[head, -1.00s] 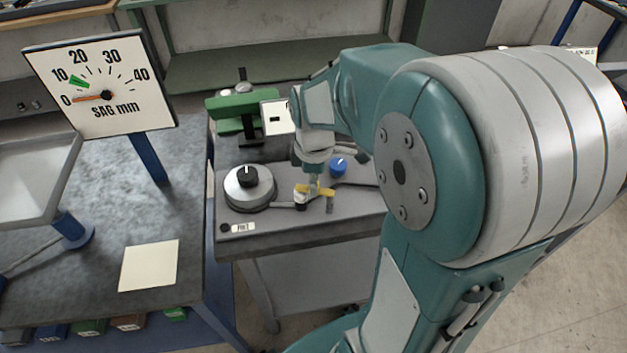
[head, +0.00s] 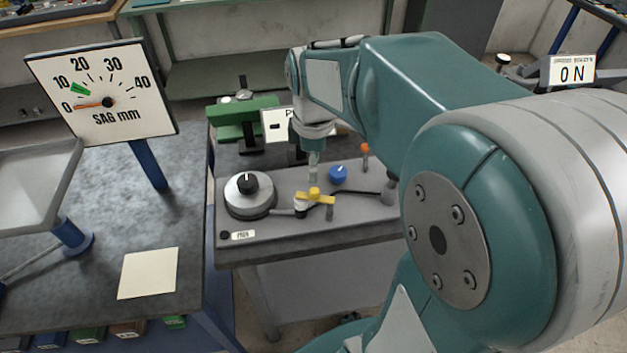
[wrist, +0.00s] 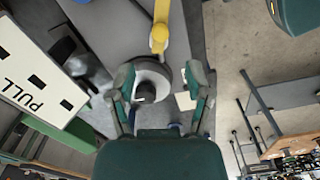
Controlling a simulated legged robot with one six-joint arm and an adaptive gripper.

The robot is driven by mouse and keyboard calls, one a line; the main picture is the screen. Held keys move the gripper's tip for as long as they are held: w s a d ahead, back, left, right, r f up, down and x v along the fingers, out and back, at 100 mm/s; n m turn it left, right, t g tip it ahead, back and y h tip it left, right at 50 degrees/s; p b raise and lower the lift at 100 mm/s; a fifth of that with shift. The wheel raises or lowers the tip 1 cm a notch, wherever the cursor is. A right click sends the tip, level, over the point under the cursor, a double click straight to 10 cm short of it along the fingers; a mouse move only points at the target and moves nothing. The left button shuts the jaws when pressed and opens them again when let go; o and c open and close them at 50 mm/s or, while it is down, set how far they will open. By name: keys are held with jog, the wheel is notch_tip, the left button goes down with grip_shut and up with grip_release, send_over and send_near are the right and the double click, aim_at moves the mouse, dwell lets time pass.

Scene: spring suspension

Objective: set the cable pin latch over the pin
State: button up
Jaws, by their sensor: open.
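The yellow latch (head: 318,197) with its round yellow knob lies across the top of the grey bench in the head view. Its right end is above a short grey post (head: 330,213), and its left part is by a small pale-and-dark fitting (head: 300,209) on the cable. I cannot tell whether it is seated over the pin. My gripper (head: 314,177) points down just above the latch. In the wrist view its two fingers (wrist: 162,78) are spread with nothing held, and the yellow latch (wrist: 159,33) shows beyond them, toward the top edge.
A grey dial (head: 249,193) with a black knob stands left of the latch. A blue knob (head: 338,174) and an orange-topped peg (head: 365,150) stand behind it. A PULL sign (wrist: 35,75) is close at left in the wrist view. The SAG gauge (head: 103,88) reads low.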

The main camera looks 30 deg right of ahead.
aim_at(314, 190)
notch_tip(314, 190, up, 4)
jog(key=shift+r, duration=0.15)
dwell(0.5)
